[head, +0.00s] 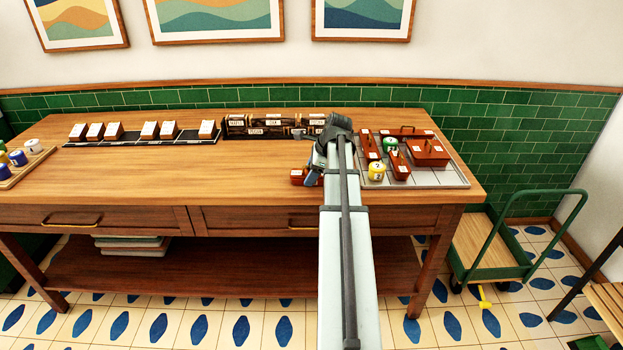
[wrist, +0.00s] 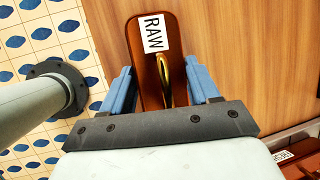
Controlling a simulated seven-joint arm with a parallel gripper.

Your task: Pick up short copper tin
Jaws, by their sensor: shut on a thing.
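A short copper tin (head: 298,177) with a white label is near the front edge of the table, just left of my gripper (head: 314,176). In the wrist view the tin (wrist: 151,75) shows from above as a rounded reddish-brown lid with a RAW label and a brass handle. My gripper's blue fingers (wrist: 161,88) are on either side of it, shut on it. The fingertips and the tin's lower part are mostly hidden, and I cannot tell whether it is clear of the tabletop.
A grey gridded tray (head: 440,179) at right holds several other copper tins (head: 430,152), a green jar (head: 389,145) and a yellow jar (head: 377,171). Dark labelled boxes (head: 256,126) and white-topped blocks (head: 150,130) line the back. The left-middle tabletop (head: 180,170) is clear.

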